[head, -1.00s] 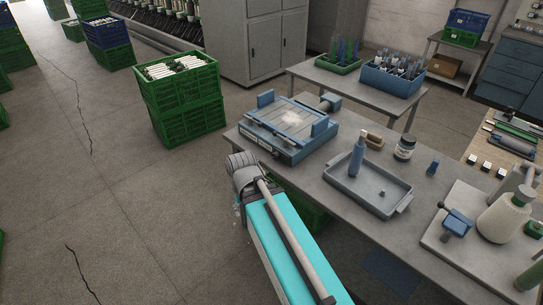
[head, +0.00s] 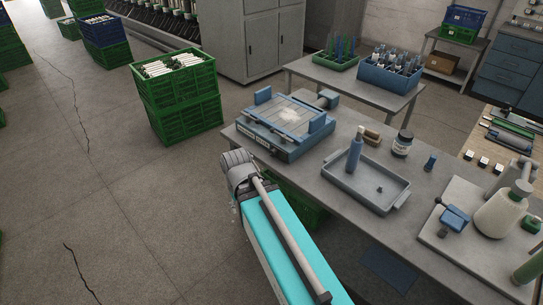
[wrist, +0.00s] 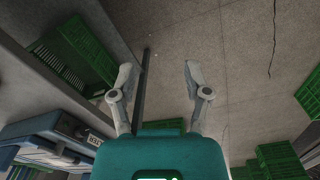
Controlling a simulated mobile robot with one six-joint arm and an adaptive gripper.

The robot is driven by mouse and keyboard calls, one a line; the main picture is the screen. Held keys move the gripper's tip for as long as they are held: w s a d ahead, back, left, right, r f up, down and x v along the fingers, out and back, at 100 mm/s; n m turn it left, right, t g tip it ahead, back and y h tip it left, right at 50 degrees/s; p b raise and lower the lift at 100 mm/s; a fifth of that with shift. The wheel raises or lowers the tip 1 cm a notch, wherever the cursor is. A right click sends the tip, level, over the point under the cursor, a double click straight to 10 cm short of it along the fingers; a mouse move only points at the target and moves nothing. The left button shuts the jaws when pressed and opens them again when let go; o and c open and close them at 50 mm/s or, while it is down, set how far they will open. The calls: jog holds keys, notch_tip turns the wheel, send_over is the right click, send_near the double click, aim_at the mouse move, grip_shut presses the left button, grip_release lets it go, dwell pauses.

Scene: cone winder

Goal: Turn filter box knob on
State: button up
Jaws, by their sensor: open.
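The blue-grey box (head: 288,145), which I take to be the filter box, sits at the near left corner of the grey workbench in the head view. Its top is a slatted tray with a pale fluffy patch, and small labels show on its front. A round grey fitting (head: 328,98) is at its back right; I cannot tell whether this is the knob. The box also shows at the lower left of the wrist view (wrist: 62,128). My gripper (wrist: 158,72) is open and empty, to the right of the box in that view. The head view does not show its fingers clearly.
The workbench (head: 335,205) also holds a grey tray (head: 402,203) with a blue bottle (head: 355,150), a jar (head: 402,144) and a cone stand (head: 500,222). Stacked green crates (head: 182,112) stand left of the bench. Floor on the left is mostly clear.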

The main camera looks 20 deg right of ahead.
jog(key=w+d+f+n+h+b, duration=0.2)
jog(key=w+d+f+h+b, duration=0.2)
jog(key=w+f+b, duration=0.15)
jog(key=n+t+h+b, duration=0.6)
jog(key=n+h+b, duration=0.6)
jog(key=b, duration=0.8)
send_near(272, 154)
jog(key=s+a+m, duration=0.1)
jog(key=a, duration=0.3)
jog(key=shift+s+a+f+h, duration=0.1)
jog(key=shift+a+f+h, duration=0.05)
jog(key=shift+f+h, duration=0.25)
jog(key=shift+x, duration=6.9)
grip_shut()
